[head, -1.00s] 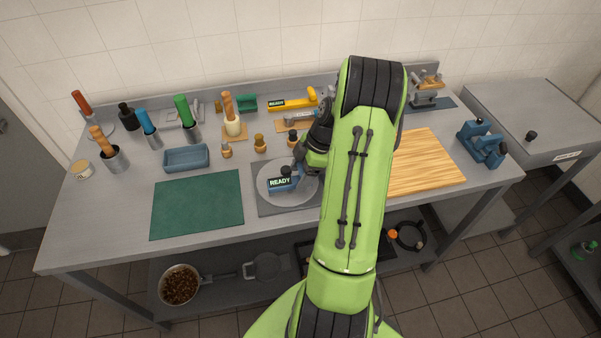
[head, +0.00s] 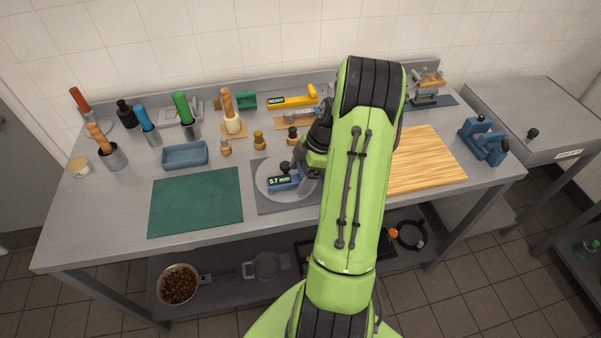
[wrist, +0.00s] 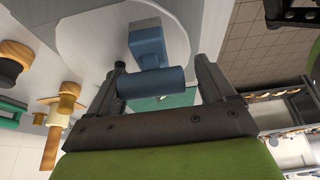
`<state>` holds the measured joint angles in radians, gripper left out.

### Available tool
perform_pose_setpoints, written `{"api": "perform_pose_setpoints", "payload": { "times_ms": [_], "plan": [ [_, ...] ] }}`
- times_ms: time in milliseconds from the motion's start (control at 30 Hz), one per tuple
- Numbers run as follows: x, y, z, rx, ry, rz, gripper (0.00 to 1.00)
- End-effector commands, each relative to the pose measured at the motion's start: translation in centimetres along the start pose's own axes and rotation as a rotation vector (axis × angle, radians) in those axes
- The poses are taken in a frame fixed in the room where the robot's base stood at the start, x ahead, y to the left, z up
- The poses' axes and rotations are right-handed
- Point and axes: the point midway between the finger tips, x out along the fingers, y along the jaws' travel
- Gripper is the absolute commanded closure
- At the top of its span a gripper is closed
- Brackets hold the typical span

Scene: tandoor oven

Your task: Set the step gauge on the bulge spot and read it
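The step gauge (head: 283,183) is a blue block with a small display and a dark knob. It sits on the pale round disc (head: 262,187) on the grey mat, and its display reads "0.7 mm". My gripper (head: 298,170) is at the gauge, partly hidden behind my green arm in the head view. In the wrist view, the two fingers of my gripper (wrist: 160,82) stand on either side of the blue gauge body (wrist: 150,84). The fingers appear to be closed on it. No separate bulge mark shows on the disc.
A green mat (head: 195,202) lies left of the disc, and a wooden board (head: 428,160) lies right. A blue tray (head: 185,155), small wooden-topped pieces (head: 260,141) and a yellow tool (head: 293,98) stand behind. A blue clamp-like device (head: 483,140) is at the right end.

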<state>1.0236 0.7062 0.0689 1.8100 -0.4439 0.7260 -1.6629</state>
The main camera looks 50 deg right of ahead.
Motion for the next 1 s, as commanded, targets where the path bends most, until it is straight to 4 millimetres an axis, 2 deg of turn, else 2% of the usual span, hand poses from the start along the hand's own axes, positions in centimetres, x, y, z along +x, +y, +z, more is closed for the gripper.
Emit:
{"api": "perform_pose_setpoints", "payload": {
  "times_ms": [100, 367, 1000],
  "plan": [
    [0.0, 0.0, 0.0, 0.000, 0.000, 0.001, 0.03],
    [-0.2, 0.0, 0.0, 0.001, -0.001, 0.001, 0.03],
    [-6.2, 0.0, -0.1, 0.000, 0.000, 0.002, 0.03]
  ]
}}
